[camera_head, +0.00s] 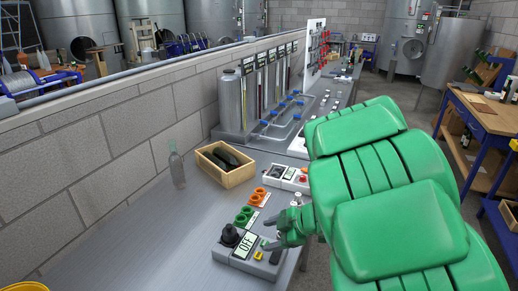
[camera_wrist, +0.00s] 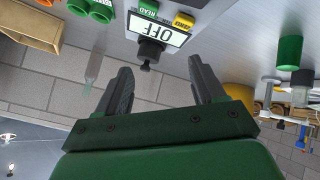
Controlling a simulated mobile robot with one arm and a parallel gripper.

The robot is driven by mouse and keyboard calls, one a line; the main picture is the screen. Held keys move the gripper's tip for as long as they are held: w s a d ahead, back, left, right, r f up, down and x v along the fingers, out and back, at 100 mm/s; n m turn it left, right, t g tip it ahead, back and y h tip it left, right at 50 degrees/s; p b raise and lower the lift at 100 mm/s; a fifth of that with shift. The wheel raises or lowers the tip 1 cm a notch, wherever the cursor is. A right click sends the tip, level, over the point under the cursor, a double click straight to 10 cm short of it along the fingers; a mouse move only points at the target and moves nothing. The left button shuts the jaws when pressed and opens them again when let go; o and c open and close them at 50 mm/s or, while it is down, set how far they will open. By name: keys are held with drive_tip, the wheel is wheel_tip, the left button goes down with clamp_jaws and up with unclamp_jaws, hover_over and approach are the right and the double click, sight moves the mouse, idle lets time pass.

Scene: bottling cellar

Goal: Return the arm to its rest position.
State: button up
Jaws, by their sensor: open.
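My green arm fills the right side of the head view. My gripper (camera_head: 284,233) is above the grey bench (camera_head: 184,224), by a control box (camera_head: 232,252) with a black knob and a display reading OFF. In the wrist view my gripper (camera_wrist: 165,90) has two dark fingers set well apart, with nothing between them. The control box's display (camera_wrist: 160,32) and black knob (camera_wrist: 150,50) show beyond the fingertips. I cannot tell from these views whether a finger touches the box.
A wooden tray (camera_head: 241,174) with dark bottles and a clear bottle (camera_head: 177,167) stand on the bench. Orange (camera_head: 258,196) and green (camera_head: 245,215) cylinders lie near the box. A second box (camera_head: 287,177) with a red button stands behind. A block wall (camera_head: 110,145) edges the bench's left.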

drive_tip(key=w+d+r+m+t+h, duration=0.4)
drive_tip(key=w+d+r, duration=0.1)
drive_tip(key=d+r, duration=0.25)
drive_tip(key=w+d+r+m+t+h, duration=0.35)
drive_tip(key=d+r, duration=0.25)
drive_tip(key=r, duration=0.3)
drive_tip(key=s+d+r+m+h, duration=0.3)
drive_tip(key=s+d+r+m, duration=0.1)
drive_tip(key=r+m, duration=0.1)
drive_tip(key=s+a+f+m+g, duration=0.2)
drive_tip(key=s+f+g, duration=0.1)
drive_tip(key=s, duration=0.9)
drive_tip(key=s+a+f+m+g+y, duration=0.1)
drive_tip(key=s+g, duration=0.4)
drive_tip(key=s, duration=0.7)
drive_tip(key=s+a+f+m+g, duration=0.3)
drive_tip(key=s+f+m+g, duration=0.1)
drive_tip(key=s, duration=0.9)
drive_tip(key=shift+f+g, duration=0.35)
drive_tip(key=shift+g, duration=0.1)
drive_tip(key=shift+y, duration=0.25)
